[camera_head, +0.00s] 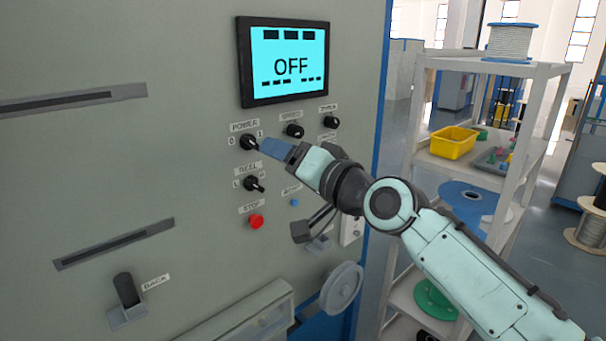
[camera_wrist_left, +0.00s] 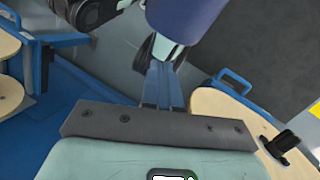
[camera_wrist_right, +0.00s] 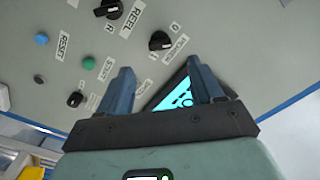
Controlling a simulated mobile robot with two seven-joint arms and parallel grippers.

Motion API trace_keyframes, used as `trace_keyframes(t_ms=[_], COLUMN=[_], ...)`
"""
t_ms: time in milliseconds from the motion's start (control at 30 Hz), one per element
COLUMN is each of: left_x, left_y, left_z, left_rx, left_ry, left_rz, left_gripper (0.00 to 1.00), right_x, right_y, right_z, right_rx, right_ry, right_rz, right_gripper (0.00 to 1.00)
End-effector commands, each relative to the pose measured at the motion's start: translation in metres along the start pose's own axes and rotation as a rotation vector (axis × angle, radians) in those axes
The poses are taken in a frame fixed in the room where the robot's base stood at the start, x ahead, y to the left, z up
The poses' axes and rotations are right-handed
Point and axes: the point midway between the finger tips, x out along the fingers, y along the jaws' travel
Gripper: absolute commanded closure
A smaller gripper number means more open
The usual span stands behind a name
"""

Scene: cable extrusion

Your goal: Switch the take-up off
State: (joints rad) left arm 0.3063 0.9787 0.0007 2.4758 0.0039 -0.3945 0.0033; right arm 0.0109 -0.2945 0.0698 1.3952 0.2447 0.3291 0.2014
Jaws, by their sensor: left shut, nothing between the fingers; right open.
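The grey panel carries a black POWER knob (camera_head: 249,142) between the marks 0 and 1; its pointer direction is hard to tell. It also shows in the right wrist view (camera_wrist_right: 160,40), ahead of the fingers. The screen (camera_head: 290,65) above reads OFF; part of it shows between the fingers in the right wrist view (camera_wrist_right: 178,95). My right gripper (camera_head: 266,146) is just right of the POWER knob, its blue fingers apart and empty in the right wrist view (camera_wrist_right: 163,85). My left gripper (camera_wrist_left: 162,80) is shut and empty, away from the panel and outside the head view.
Below are a REEL knob (camera_head: 254,184), a red STOP button (camera_head: 256,221) and a blue button (camera_head: 295,202). Two more knobs (camera_head: 294,131) (camera_head: 331,122) sit under the screen. A BACK lever (camera_head: 126,290) is lower left. Shelves (camera_head: 545,70) stand at right.

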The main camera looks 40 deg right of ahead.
Motion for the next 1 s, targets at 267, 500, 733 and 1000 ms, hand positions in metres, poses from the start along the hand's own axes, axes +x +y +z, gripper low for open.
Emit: trace_keyframes(t_ms=[267, 500, 733, 1000], left_x=[0.005, 0.006, 0.005, 0.006], left_y=[-0.001, -0.001, -0.001, -0.001], left_z=[-0.004, -0.005, -0.004, -0.004], left_rx=[0.002, 0.002, 0.002, 0.002], left_ry=[0.012, 0.014, 0.014, 0.014], left_rz=[0.002, 0.003, 0.003, 0.003], left_gripper=[1.0, 1.0, 1.0, 1.0], right_x=[-0.041, -0.047, -0.046, -0.046], right_y=[0.0, 0.0, 0.0, -0.001], right_z=[0.0, 0.0, 0.0, 0.0], right_rx=[0.0, 0.0, 0.0, 0.0], right_ry=[0.0, 0.0, 0.0, 0.0], right_rz=[-0.001, 0.0, 0.0, -0.001], right_gripper=[0.34, 0.34, 0.34, 0.34])
